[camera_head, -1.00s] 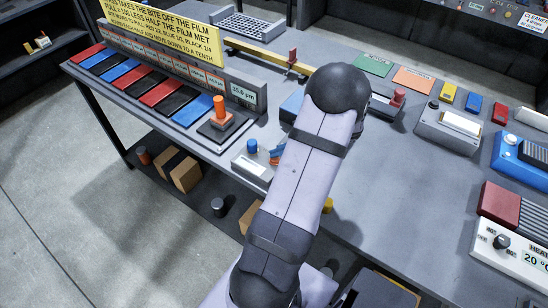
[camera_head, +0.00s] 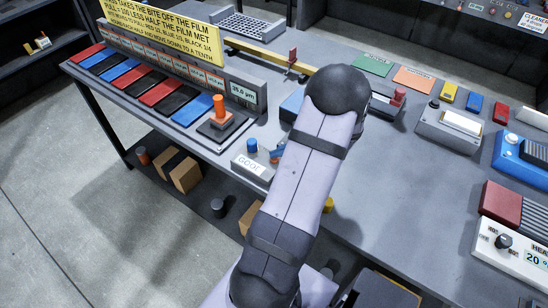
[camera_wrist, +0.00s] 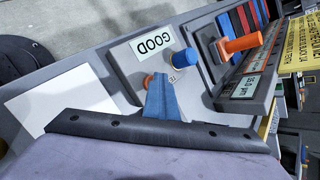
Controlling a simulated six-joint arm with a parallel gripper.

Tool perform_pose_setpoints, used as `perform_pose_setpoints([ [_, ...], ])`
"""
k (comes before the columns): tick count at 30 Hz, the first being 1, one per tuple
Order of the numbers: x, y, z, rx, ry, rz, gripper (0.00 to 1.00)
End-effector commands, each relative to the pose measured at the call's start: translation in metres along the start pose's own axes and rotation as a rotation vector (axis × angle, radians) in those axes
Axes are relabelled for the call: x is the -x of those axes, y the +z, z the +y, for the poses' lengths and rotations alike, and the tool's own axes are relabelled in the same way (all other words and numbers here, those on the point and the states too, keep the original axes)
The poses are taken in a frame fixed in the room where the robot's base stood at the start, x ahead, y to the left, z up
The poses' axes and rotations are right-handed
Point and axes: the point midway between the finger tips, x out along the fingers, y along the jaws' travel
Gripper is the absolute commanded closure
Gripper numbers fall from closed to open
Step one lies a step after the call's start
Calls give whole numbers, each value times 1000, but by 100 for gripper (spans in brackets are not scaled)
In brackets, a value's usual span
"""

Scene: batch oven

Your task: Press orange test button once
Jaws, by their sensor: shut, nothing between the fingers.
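The tester is a grey box (camera_head: 263,172) at the table's front edge, with a lit display (camera_head: 248,163) reading GOOD and a blue knob (camera_head: 252,146). In the wrist view the display (camera_wrist: 154,43) also reads GOOD, and the blue knob (camera_wrist: 184,58) stands beside it. A small orange button (camera_wrist: 148,80) shows at the tips of my gripper (camera_wrist: 160,80). My blue fingers are shut and empty, and partly cover the button. I cannot tell whether they touch it. In the head view my arm hides most of the gripper (camera_head: 276,154).
A taller orange knob (camera_head: 219,108) on a dark base stands left of the tester. Behind it are a row of coloured plates (camera_head: 160,92) and a digital readout (camera_head: 243,92). Other panels fill the right side. A bare strip of table (camera_head: 400,200) lies right of my arm.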

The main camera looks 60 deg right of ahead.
Motion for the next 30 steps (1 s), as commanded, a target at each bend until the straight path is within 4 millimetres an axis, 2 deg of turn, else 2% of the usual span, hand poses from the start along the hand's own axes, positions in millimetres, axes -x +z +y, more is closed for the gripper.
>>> perform_pose_setpoints([
  [23, 4, 3, -2, -2, 4, 2, 100],
  [30, 14, 10, -9, -1, 3, 2, 100],
])
